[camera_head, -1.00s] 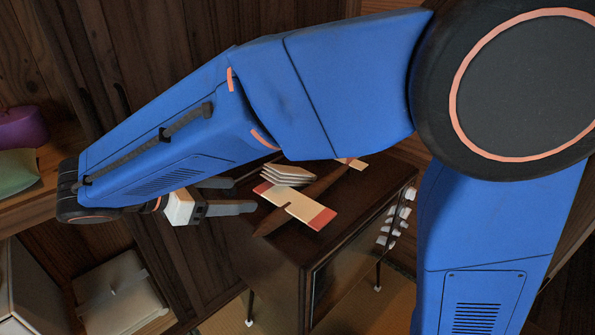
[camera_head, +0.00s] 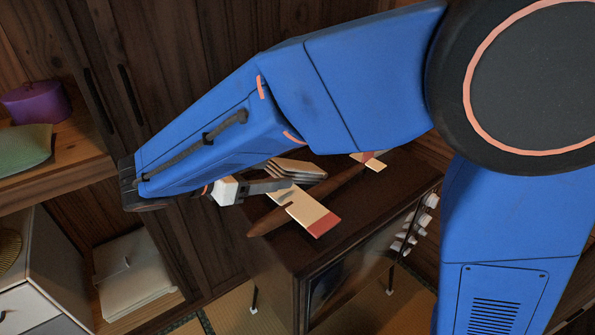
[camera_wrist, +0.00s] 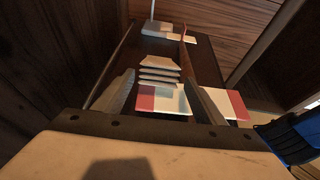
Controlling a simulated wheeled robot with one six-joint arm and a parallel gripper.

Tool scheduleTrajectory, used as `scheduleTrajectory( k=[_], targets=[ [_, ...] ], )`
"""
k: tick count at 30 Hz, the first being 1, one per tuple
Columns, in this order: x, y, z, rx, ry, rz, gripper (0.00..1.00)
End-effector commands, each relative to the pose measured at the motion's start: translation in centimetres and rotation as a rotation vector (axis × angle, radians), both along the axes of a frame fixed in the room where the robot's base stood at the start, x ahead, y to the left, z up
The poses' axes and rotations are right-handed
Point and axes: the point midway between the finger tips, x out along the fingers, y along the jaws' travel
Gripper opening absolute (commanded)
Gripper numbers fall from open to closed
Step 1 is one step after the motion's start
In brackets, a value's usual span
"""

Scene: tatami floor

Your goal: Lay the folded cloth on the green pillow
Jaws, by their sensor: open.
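The folded cloth (camera_head: 297,169) is a small cream stack of several layers. It lies on top of a dark brown cabinet-like TV (camera_head: 365,215), and it also shows in the wrist view (camera_wrist: 160,74). The green pillow (camera_head: 24,148) lies on a wooden shelf at the far left. My gripper (camera_head: 284,190) is beside the cloth, over the TV top. In the wrist view my gripper (camera_wrist: 163,88) is open, its fingers apart on either side of the cloth's near end. Whether they touch it, I cannot tell. My arm hides part of the TV top in the head view.
A toy plane (camera_head: 310,210) with a brown body and cream, red-tipped wing lies on the TV right by the cloth. A purple round container (camera_head: 37,102) stands behind the pillow. A pale bundle (camera_head: 135,275) lies on a low shelf at lower left.

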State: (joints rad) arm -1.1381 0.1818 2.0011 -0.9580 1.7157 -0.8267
Motion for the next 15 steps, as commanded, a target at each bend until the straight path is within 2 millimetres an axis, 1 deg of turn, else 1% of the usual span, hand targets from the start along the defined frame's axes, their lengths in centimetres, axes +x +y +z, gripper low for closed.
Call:
scheduleTrajectory(
  k=[1,6,15],
  targets=[
    [0.5,-0.8,-0.3,-0.001,0.000,-0.004,0.64],
    [1.9,-2.6,-1.2,0.001,-0.001,-0.003,0.64],
    [2.8,-3.8,-1.8,0.000,-0.001,-0.001,0.64]
  ],
)
